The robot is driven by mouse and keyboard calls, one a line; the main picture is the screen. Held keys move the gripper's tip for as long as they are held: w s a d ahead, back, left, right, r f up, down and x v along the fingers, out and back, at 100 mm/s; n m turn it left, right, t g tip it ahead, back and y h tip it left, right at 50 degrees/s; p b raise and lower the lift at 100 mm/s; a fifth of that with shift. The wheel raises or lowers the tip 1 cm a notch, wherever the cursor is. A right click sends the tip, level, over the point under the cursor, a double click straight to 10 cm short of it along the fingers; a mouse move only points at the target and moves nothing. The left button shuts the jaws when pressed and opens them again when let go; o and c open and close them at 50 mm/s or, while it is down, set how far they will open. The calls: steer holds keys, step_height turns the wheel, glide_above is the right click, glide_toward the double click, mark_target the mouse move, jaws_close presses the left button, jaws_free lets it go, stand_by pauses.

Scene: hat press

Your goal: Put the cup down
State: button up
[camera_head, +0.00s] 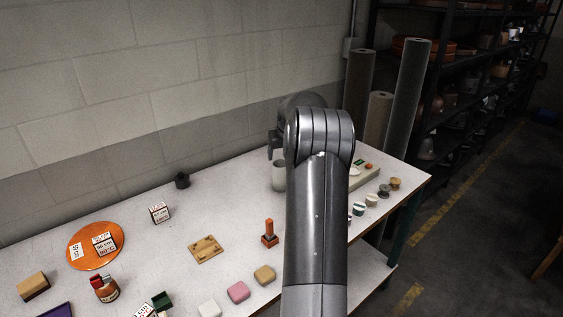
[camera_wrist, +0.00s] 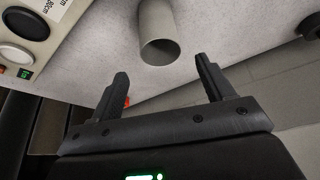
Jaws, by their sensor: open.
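The cup (camera_wrist: 158,30) is a plain grey-white cylinder in the wrist view, at the top middle, beyond the fingertips. In the head view the cup (camera_head: 278,176) stands on the white table, partly hidden by my arm. My gripper (camera_wrist: 162,84) is open, with its two dark fingers apart and nothing visible between them. The cup appears clear of both fingers. In the head view only a small dark part of my gripper (camera_head: 274,143) shows above the cup.
A control box (camera_head: 364,174) with buttons stands beside the cup, partly behind my arm. Several spools lie near the table's (camera_head: 215,190) right edge. A red stamp (camera_head: 269,233), a wooden plate (camera_head: 205,249) and a small black pot (camera_head: 182,181) stand to the left.

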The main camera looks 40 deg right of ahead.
steer(key=s+a+r+n, duration=0.1)
steer(key=s+a+r, duration=0.35)
steer(key=a, duration=0.45)
steer(key=s+a+r+n, duration=0.1)
steer(key=s+a+r, duration=0.3)
steer(key=a, duration=0.6)
steer(key=s+a+r, duration=0.2)
steer(key=a+r, duration=0.4)
steer(key=a, duration=0.3)
steer(key=s+a+f, duration=0.1)
steer(key=s+a, duration=0.4)
steer(key=s, duration=0.3)
steer(key=s+a+f+n+t+y, duration=0.1)
steer(key=s+a+f, duration=0.1)
steer(key=s+a, duration=0.4)
steer(key=s+a+f+n, duration=0.1)
steer(key=s+a, duration=0.4)
steer(key=s, duration=0.6)
steer(key=shift+a+f+y, duration=0.15)
steer(key=shift+f+y, duration=0.25)
